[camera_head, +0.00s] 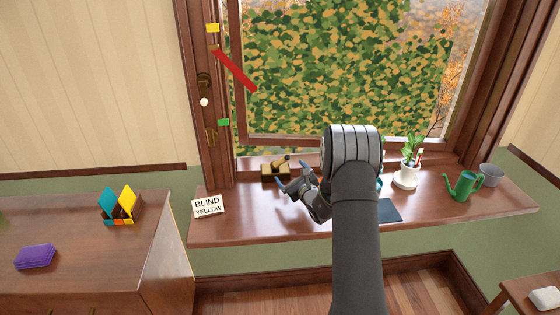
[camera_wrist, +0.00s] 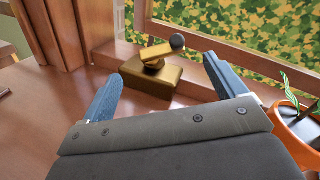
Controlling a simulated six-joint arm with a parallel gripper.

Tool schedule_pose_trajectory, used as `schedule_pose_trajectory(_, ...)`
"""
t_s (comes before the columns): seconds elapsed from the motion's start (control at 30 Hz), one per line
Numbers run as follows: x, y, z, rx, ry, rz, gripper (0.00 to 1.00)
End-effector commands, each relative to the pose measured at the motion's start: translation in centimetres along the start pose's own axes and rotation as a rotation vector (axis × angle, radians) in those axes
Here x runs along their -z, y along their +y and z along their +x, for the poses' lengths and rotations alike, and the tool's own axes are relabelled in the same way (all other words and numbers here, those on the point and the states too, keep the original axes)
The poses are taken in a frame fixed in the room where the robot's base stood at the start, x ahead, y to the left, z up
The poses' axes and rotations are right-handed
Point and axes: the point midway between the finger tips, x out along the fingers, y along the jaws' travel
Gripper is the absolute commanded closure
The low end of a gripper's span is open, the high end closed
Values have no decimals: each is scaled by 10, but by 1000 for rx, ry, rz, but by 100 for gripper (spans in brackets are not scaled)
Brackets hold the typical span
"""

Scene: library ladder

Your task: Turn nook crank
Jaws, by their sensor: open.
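A brass crank (camera_head: 276,170) sits on the window sill near the frame. In the wrist view its base block (camera_wrist: 152,80) carries a short arm (camera_wrist: 158,52) that points right and ends in a dark round knob (camera_wrist: 177,42). My gripper (camera_head: 292,181) is open and empty, close in front of the crank. In the wrist view the crank lies beyond and between the two fingers, apart from them. A white card (camera_head: 207,206) reading "BLIND YELLOW" stands on the sill to the left. On the left window post are a yellow mark (camera_head: 212,28), a red bar (camera_head: 235,70) and a green mark (camera_head: 223,122).
A dark fitting with a pale knob (camera_head: 204,92) is on the window post. Right of my arm stand a white plant pot (camera_head: 405,179), a green watering can (camera_head: 462,186) and a grey pot (camera_head: 491,176). An orange pot (camera_wrist: 297,128) is near the right finger. The sill between card and crank is clear.

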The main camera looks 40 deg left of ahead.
Motion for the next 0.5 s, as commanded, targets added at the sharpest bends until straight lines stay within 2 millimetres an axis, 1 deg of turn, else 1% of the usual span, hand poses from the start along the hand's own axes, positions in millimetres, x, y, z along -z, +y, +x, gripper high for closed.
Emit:
schedule_pose_trajectory(0.03,0,0,11,0,-1,0,11)
schedule_pose_trajectory(0.1,0,1,26,-1,-1,0,11)
schedule_pose_trajectory(0.3,0,0,63,0,-1,0,11)
schedule_pose_trajectory(0.4,0,0,77,0,0,0,11)
schedule_pose_trajectory(0.5,0,0,87,0,0,0,11)
